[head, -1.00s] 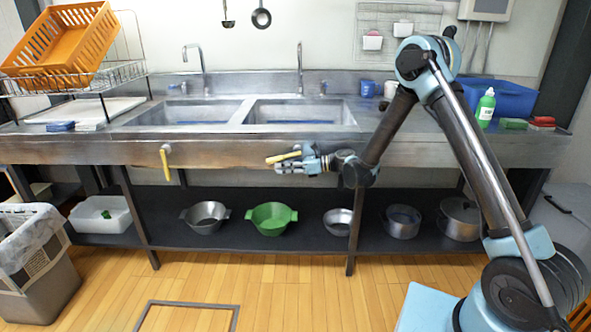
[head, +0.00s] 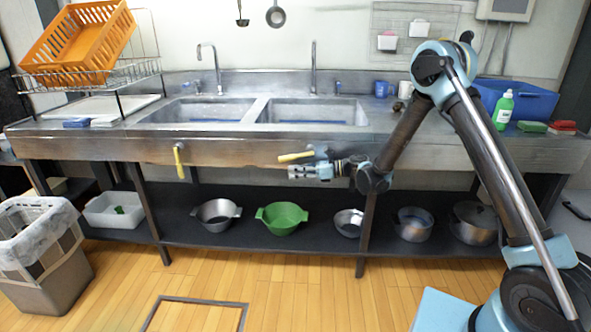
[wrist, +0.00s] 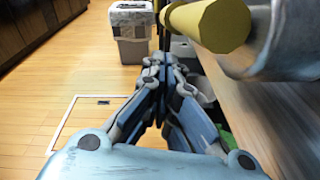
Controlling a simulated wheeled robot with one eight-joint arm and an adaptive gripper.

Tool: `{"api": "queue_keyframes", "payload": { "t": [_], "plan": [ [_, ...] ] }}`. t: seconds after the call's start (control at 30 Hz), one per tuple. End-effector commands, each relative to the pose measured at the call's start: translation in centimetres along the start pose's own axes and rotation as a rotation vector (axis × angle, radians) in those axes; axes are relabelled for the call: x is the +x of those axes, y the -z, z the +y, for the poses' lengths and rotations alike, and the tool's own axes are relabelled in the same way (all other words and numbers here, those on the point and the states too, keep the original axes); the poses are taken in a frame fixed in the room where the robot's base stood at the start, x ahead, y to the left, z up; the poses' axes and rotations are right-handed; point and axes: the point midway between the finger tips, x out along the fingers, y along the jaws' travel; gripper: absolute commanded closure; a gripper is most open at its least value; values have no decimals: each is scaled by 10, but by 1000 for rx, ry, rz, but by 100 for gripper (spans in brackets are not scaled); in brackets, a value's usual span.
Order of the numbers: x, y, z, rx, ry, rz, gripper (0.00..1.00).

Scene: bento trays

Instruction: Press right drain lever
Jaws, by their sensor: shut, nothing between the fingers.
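The right drain lever has a yellow handle (head: 296,156) on the sink's front panel. It sticks out nearly level, its free end to the left. The left drain lever (head: 179,161) hangs straight down. My gripper (head: 291,172) is shut and empty, pointing left just below the right handle. In the wrist view, the yellow handle (wrist: 205,24) is large at the upper right, above and to the right of my shut fingertips (wrist: 158,66). I cannot tell whether gripper and handle touch.
The steel counter (head: 225,151) runs above my gripper. A lower shelf (head: 335,246) holds a green colander (head: 281,219) and several metal pots. A bin (head: 48,285) stands at the left. The wooden floor in front is mostly clear.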

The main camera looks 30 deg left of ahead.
Motion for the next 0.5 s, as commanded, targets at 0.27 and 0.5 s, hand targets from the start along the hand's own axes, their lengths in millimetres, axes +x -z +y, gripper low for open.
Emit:
{"api": "queue_keyframes", "payload": {
  "t": [0.27, 0.5],
  "plan": [
    [-37, 25, -2, 1, 4, -1, 100],
    [-79, 30, -3, 1, 3, -1, 100]
  ]
}}
